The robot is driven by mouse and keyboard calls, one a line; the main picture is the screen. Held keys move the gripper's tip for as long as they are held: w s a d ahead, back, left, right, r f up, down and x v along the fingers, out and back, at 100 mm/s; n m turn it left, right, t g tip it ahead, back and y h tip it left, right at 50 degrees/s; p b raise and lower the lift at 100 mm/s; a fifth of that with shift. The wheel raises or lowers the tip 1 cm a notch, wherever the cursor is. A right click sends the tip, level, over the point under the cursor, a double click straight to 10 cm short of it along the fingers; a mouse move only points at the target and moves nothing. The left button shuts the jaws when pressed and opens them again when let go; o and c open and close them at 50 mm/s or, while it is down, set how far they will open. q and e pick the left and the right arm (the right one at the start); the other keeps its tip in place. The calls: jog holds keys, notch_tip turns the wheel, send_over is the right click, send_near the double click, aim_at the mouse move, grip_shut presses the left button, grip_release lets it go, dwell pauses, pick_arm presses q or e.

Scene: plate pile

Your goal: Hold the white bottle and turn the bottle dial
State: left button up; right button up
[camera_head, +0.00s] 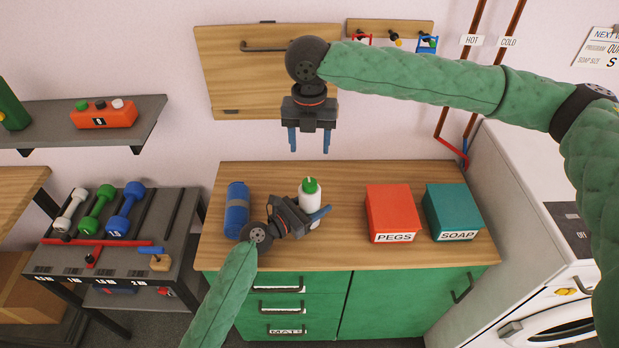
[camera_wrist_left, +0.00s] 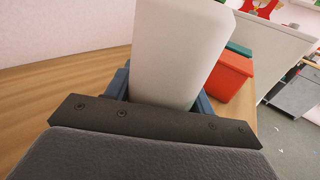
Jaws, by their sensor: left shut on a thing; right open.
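The white bottle (camera_head: 312,200) stands upright on the wooden counter, with a green cap and a small white tip on top. It fills the middle of the left wrist view (camera_wrist_left: 180,50). My left gripper (camera_head: 318,215) is shut on the bottle, with its blue fingers around the body; they partly hide the bottle's lower part. My right gripper (camera_head: 308,142) is open and empty, pointing down in the air above and behind the bottle. Whether the green cap (camera_head: 310,186) is the dial, I cannot tell.
The red PEGS box (camera_head: 389,208) and teal SOAP box (camera_head: 455,208) stand to the right. A wooden board (camera_head: 225,70) hangs on the wall behind my right gripper. The counter (camera_head: 350,250) is bare at the front.

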aim_at(310, 182)
jog(key=shift+n, duration=0.4)
notch_tip(310, 182, down, 12)
jog(key=shift+f, duration=0.1)
jog(key=shift+c, duration=0.3)
jog(key=c, duration=0.9)
